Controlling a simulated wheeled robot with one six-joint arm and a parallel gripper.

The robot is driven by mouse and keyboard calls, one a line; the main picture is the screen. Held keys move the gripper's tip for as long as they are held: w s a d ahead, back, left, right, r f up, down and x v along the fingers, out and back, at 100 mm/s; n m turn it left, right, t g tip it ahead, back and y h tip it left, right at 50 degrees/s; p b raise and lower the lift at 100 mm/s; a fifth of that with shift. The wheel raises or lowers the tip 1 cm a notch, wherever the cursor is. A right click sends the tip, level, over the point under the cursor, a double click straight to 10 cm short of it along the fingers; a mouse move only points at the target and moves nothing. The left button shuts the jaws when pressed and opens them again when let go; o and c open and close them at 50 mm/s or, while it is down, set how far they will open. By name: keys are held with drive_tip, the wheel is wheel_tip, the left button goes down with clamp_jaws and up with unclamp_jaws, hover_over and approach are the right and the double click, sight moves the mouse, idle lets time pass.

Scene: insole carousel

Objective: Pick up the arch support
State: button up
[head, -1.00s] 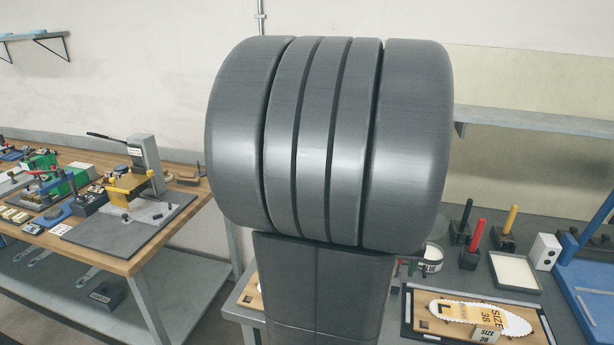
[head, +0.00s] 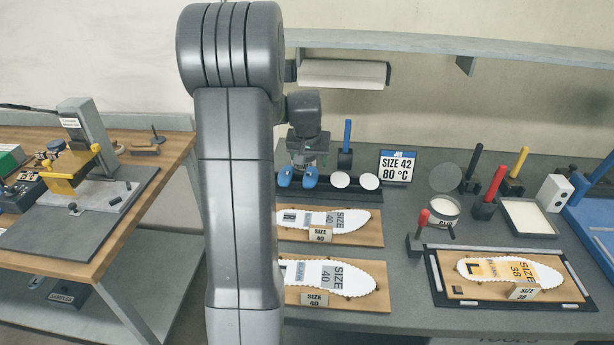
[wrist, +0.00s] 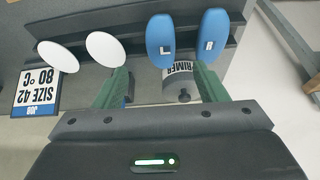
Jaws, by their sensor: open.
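Two blue oval pads, which look like the arch supports, stand side by side in a dark rack. In the wrist view one is marked L (wrist: 160,41) and the other R (wrist: 213,36); in the head view they show as the left pad (head: 284,177) and the right pad (head: 309,177). My gripper (wrist: 161,73) is open, its green fingers apart and empty. The pads lie beyond the fingertips, apart from them, toward the right finger's side in the wrist view.
Two white discs (head: 341,180) stand in the same rack. A primer container (wrist: 181,80) sits between the fingers and the pads in the wrist view. A SIZE 42 sign (head: 397,166) stands beside the rack. Boards with size 40 insoles (head: 325,219) lie in front.

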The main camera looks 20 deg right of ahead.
sight(311, 175)
drive_tip(key=shift+p+x, duration=0.75)
drive_tip(key=shift+x, duration=3.15)
drive_tip(key=shift+w+r, duration=0.1)
drive_tip(key=shift+w, duration=0.1)
drive_tip(key=c, duration=1.1)
